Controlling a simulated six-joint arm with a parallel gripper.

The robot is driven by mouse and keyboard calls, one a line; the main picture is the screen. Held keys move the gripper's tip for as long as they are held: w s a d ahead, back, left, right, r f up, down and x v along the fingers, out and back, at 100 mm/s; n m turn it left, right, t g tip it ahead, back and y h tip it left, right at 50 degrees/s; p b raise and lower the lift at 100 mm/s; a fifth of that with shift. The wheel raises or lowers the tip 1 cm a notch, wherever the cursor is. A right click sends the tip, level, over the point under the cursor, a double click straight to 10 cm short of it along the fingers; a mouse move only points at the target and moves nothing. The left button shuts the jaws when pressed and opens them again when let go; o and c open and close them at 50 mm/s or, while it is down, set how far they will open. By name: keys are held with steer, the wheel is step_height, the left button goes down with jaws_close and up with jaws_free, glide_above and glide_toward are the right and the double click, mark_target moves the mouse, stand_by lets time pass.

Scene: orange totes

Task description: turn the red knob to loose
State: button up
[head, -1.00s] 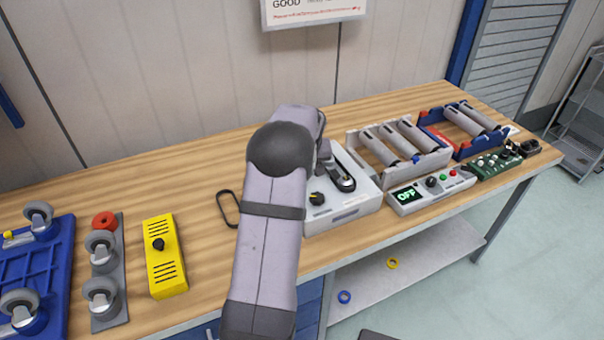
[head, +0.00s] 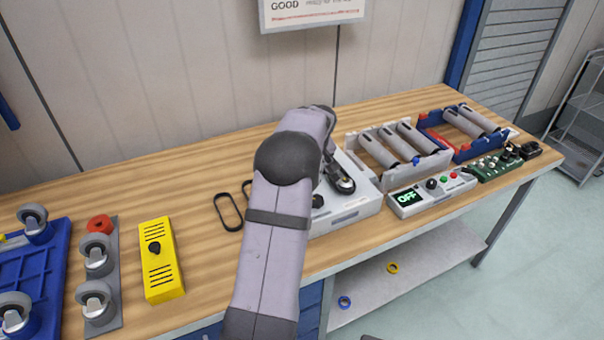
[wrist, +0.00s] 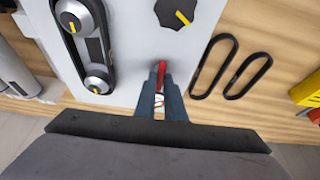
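The red knob (wrist: 161,72) shows in the wrist view as a narrow red piece on the light grey top of a box (wrist: 130,35). My gripper (wrist: 160,82) is over it, its two dark fingers close together with the red piece between their tips. I cannot tell whether the fingers press on it. A small white label with coloured marks (wrist: 158,102) shows between the fingers, too small to read. In the head view the box (head: 345,216) stands mid-table, and my arm hides the red knob and my gripper.
The box carries a belt on two pulleys (wrist: 96,83) and a black knob with a yellow pointer (wrist: 178,13). Loose black belts (head: 228,211) lie beside it. A yellow box (head: 160,262) stands left; a control box reading OFF (head: 407,198) and roller trays stand right.

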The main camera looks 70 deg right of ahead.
steer(key=o, duration=0.4)
steer(key=b+v, duration=0.2)
steer(key=v, duration=0.5)
steer(key=shift+s+a+r, duration=0.1)
steer(key=shift+r, duration=0.05)
stand_by(0.3)
